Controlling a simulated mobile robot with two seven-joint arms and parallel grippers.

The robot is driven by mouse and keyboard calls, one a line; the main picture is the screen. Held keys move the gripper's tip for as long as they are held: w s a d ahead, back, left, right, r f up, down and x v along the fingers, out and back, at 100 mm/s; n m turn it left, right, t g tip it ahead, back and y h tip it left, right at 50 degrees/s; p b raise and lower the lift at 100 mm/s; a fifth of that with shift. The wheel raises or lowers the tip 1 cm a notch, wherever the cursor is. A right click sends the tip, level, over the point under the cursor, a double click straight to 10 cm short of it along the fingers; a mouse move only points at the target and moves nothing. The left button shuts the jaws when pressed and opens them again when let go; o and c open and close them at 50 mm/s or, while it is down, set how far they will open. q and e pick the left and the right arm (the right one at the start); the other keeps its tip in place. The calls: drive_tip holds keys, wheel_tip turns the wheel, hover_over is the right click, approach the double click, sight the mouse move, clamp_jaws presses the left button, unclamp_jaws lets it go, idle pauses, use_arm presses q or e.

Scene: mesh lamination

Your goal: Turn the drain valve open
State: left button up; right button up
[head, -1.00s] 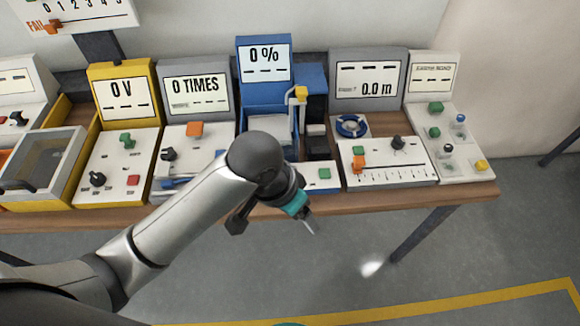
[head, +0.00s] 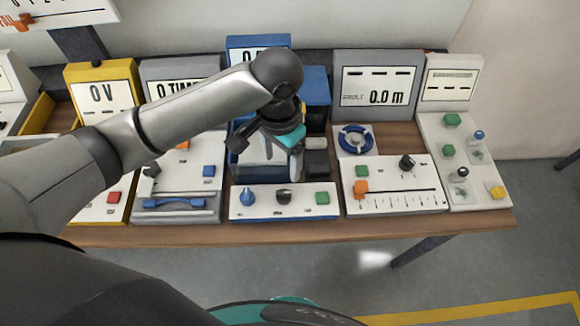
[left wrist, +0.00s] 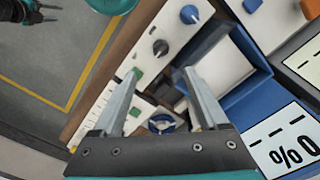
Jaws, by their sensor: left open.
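No part is clearly marked as the drain valve. The blue station's white front panel (head: 265,212) carries a blue knob (head: 247,198), a black knob (head: 284,196) and a green button (head: 322,198). The blue knob (left wrist: 189,14) and black knob (left wrist: 160,47) also show in the left wrist view. My left gripper (head: 296,172) is open and empty above this station, behind the panel's knobs, touching none of them. In the left wrist view its fingers (left wrist: 160,74) are spread apart. My arm hides part of the station's display. A dark gripper-like part of mine (left wrist: 32,14), probably the right, shows small at a corner.
To the right stands a grey station with a blue spoked wheel (head: 355,140), a black knob (head: 407,162) and an orange slider (head: 361,188). To the left, a panel has a blue handle (head: 174,204). The wooden table's front edge (head: 290,235) is clear.

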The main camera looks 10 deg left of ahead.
use_arm(q)
hover_over(284, 193)
wheel_tip(284, 193, down, 4)
drive_tip(key=f, duration=0.1)
wheel_tip(284, 193, down, 10)
drive_tip(key=shift+f+b, duration=0.1)
drive_tip(key=shift+b, duration=1.05)
use_arm(e)
drive_tip(key=shift+s+f, duration=0.3)
drive_tip(key=shift+f, duration=0.3)
drive_tip(key=shift+s+f, duration=0.25)
drive_tip(key=shift+f, duration=0.35)
use_arm(q)
drive_tip(key=shift+c, duration=0.3)
clamp_jaws()
use_arm(e)
drive_tip(key=shift+s+r, duration=0.1)
drive_tip(key=shift+s, duration=0.05)
